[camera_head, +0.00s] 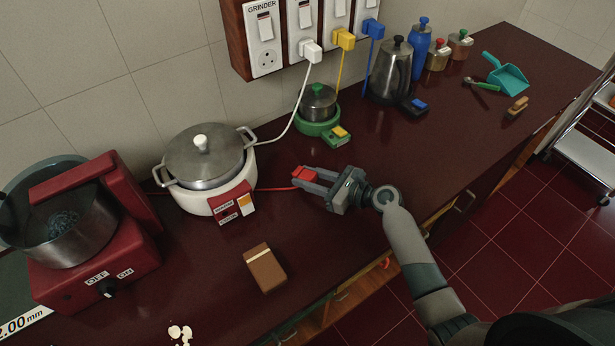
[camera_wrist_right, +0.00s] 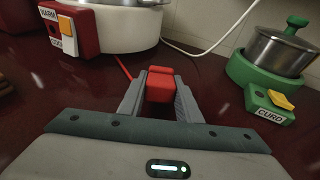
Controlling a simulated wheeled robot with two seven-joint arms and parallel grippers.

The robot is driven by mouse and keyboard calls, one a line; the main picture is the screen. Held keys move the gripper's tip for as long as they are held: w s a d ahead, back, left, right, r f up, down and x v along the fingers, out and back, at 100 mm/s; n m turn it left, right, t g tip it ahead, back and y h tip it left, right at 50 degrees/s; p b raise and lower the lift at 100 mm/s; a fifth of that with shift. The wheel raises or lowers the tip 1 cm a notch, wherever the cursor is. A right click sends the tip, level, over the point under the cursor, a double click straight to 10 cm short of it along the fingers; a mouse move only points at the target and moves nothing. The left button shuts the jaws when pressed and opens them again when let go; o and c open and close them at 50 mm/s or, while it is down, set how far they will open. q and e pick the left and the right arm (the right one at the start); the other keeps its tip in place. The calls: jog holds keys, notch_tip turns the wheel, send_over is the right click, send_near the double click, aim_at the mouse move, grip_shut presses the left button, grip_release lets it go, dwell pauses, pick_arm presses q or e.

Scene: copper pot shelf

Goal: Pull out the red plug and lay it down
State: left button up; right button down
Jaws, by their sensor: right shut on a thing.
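The red plug (camera_head: 304,174) is between the fingers of my right gripper (camera_head: 312,180), low over the dark red counter or on it; I cannot tell whether it touches. In the right wrist view the red plug (camera_wrist_right: 160,86) sits between both fingertips of the right gripper (camera_wrist_right: 160,92), which is shut on it. A red cord (camera_head: 272,189) runs left from the plug, passing by the white cooker. The wall switchboard (camera_head: 262,40) has a bare socket under the GRINDER label. My left gripper is not in view.
The white cooker (camera_head: 202,160) stands left of the plug, with a red grinder (camera_head: 95,265) farther left. A brown box (camera_head: 265,268) lies in front. A green cooker (camera_head: 318,110) and steel kettle (camera_head: 391,72) stand behind. White, yellow and blue plugs remain in the switchboard. Counter right of my gripper is clear.

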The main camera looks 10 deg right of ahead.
jog(key=shift+f, duration=0.2)
dwell(0.7)
jog(key=c, duration=0.6)
grip_release()
jog(key=shift+o, duration=0.2)
jog(key=shift+s+d+r, duration=0.15)
jog(key=shift+d, duration=0.05)
jog(key=shift+r+p+v, duration=0.2)
jog(key=shift+p+v, duration=0.6)
jog(key=shift+v, duration=0.4)
jog(key=shift+r+p+v, duration=0.2)
jog(key=shift+p+v, duration=0.6)
jog(key=shift+v, duration=0.35)
jog(key=shift+r, duration=0.2)
jog(key=shift+r+p, duration=2.85)
jog(key=shift+p, duration=0.05)
